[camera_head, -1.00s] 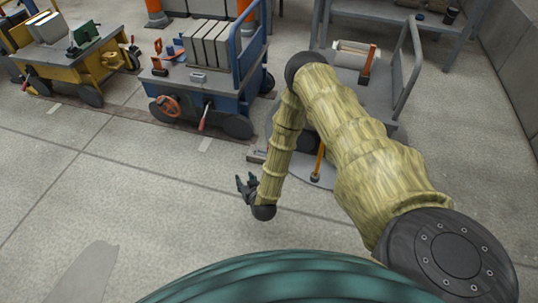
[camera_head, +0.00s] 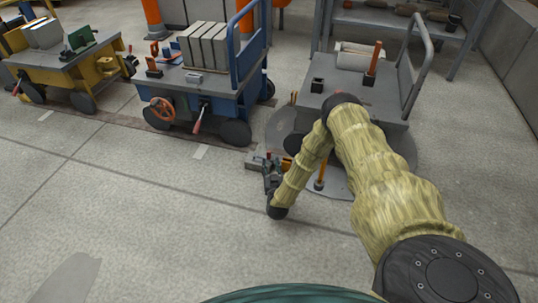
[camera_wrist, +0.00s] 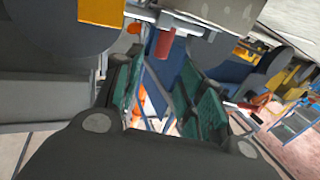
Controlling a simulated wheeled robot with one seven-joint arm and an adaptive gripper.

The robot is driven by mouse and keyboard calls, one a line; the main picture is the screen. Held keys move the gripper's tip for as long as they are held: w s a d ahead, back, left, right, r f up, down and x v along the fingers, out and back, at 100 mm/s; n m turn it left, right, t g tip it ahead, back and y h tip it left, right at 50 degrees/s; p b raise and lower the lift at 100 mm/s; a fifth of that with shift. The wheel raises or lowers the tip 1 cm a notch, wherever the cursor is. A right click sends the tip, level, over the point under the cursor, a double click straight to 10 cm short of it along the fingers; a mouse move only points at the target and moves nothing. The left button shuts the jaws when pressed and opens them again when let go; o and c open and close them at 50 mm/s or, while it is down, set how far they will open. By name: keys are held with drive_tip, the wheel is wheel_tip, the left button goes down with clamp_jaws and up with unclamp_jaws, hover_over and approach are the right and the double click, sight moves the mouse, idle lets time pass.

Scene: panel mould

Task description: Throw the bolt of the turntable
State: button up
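The turntable (camera_head: 340,186) is a flat grey disc on the floor under the grey cart. At its left edge sits a small grey block (camera_head: 253,161), which looks like the bolt's housing. In the wrist view a red knob (camera_wrist: 165,45) hangs under a grey block (camera_wrist: 215,15); it looks like the bolt's handle. My gripper (camera_head: 268,168) is low beside the block. In the wrist view its teal-padded fingers (camera_wrist: 160,72) are apart, with the knob between or just beyond their tips. I cannot tell whether they touch it. My gripper hides part of the bolt in the head view.
The grey cart (camera_head: 335,92) with a tall rail stands on the disc. An orange-topped lever (camera_head: 319,185) rises near the disc's front edge, close to my arm. A blue cart (camera_head: 215,85) and a yellow cart (camera_head: 70,65) stand left. The front floor is clear.

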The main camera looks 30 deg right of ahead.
sight(269, 154)
drive_tip(key=b+x, duration=0.3)
drive_tip(key=x, duration=0.4)
drive_tip(key=shift+w+d+f, duration=0.1)
drive_tip(key=shift+w+f, duration=0.1)
drive_tip(key=shift+w, duration=0.05)
drive_tip(key=shift+w+d+r, duration=0.15)
drive_tip(key=shift+w+d, duration=0.1)
drive_tip(key=shift+w, duration=0.3)
drive_tip(key=shift+c, duration=0.2)
clamp_jaws()
